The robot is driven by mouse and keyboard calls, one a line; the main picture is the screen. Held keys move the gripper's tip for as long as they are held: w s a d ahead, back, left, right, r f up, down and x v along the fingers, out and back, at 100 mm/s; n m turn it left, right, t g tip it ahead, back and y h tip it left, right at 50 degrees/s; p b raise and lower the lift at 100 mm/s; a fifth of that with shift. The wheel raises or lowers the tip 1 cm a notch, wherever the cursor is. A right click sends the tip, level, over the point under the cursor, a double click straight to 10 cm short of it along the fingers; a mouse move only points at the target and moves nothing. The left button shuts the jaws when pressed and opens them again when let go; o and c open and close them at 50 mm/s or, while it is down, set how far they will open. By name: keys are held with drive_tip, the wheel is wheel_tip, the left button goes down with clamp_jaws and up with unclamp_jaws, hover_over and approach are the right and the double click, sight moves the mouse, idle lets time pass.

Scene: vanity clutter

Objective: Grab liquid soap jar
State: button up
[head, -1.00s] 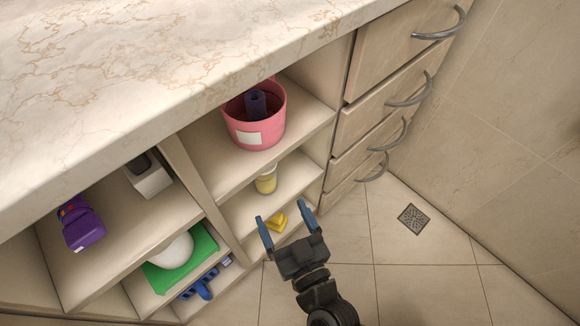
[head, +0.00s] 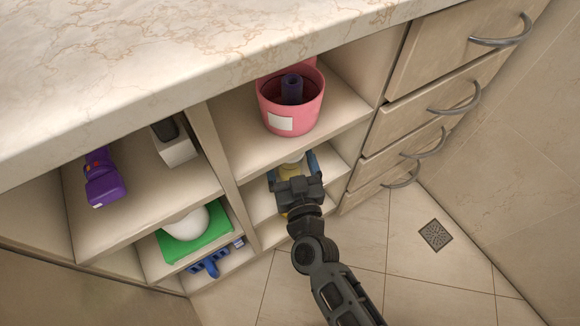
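A small yellow jar with a pale top (head: 291,170), which looks like the liquid soap jar, stands on the middle shelf of the right column, below the pink bucket. My gripper (head: 293,168) reaches into this shelf space in front of the jar. Its blue fingers are spread, one to the left and one to the right of the jar. The gripper body hides the jar's lower part, and I cannot tell whether the fingers touch it.
A pink bucket (head: 290,103) holding a dark roll stands on the shelf above. The left column holds a purple bottle (head: 103,178), a white box with a dark top (head: 174,144), a green tray (head: 216,245) with a white round object, and a blue item (head: 209,264). Drawer handles (head: 455,99) jut out at right.

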drive_tip(key=shift+c, duration=0.2)
drive_tip(key=c, duration=1.1)
drive_tip(key=shift+r, duration=0.2)
